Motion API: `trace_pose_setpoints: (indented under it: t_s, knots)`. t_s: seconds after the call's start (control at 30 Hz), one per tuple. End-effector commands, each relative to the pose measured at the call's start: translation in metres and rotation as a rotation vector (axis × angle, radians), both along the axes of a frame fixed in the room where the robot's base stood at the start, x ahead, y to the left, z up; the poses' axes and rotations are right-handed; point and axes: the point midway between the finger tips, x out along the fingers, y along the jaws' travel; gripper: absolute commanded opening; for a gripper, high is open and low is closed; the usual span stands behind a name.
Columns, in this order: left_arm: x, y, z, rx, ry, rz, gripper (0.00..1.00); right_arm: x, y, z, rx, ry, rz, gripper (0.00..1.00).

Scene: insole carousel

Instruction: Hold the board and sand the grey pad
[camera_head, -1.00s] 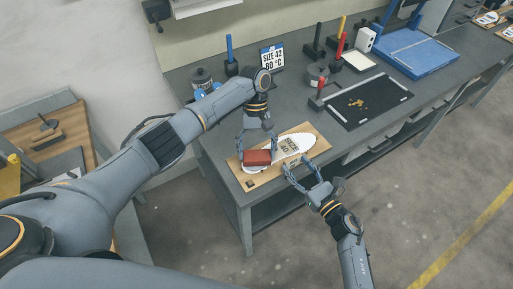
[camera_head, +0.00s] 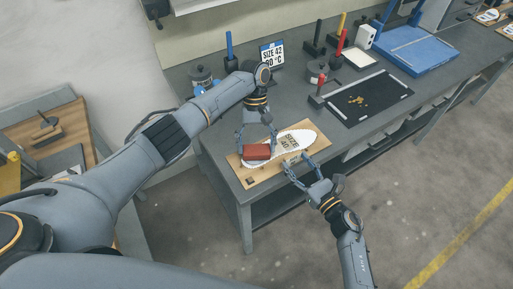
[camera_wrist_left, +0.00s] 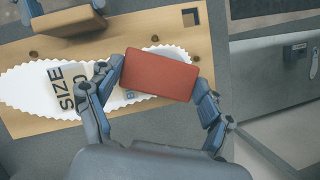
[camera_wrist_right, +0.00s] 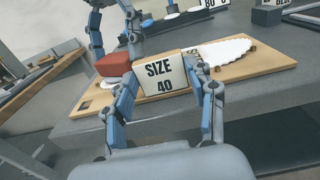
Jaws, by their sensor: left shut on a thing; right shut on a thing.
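The wooden board (camera_head: 318,148) lies on the bench near its front corner, with a white serrated insole sheet marked SIZE 40 (camera_head: 306,136) on it. My left gripper (camera_head: 256,147) is shut on a red sanding block (camera_wrist_left: 160,75) over the heel end of the insole. My right gripper (camera_wrist_right: 165,95) is shut on a tan block labelled SIZE 40 (camera_wrist_right: 160,75) at the board's near long edge. This block also shows in the left wrist view (camera_wrist_left: 70,20).
A black mat (camera_head: 370,100) with small yellowish bits lies to the right. A blue tray-like frame (camera_head: 418,48) stands beyond it. Upright handled tools, a SIZE 42 sign (camera_head: 271,54) and cans line the back. The bench's front edge is close to the board.

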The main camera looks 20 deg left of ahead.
Motion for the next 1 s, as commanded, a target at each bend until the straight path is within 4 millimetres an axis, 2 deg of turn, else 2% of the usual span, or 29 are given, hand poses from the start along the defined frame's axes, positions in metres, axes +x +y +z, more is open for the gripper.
trace_pose_setpoints:
  t_s: [0.2, 0.57, 1.0]
  knots:
    - [0.012, 0.004, 0.000, 0.002, 0.000, 0.001, 0.54, 0.000, 0.000, 0.000, 0.001, -0.001, 0.001, 0.18]
    - [0.013, 0.006, 0.000, 0.002, -0.002, 0.000, 0.54, 0.000, 0.000, 0.000, 0.001, -0.001, 0.001, 0.18]
    - [0.013, 0.005, 0.040, 0.000, -0.001, -0.001, 0.54, 0.000, 0.000, 0.000, 0.000, 0.000, 0.000, 0.18]
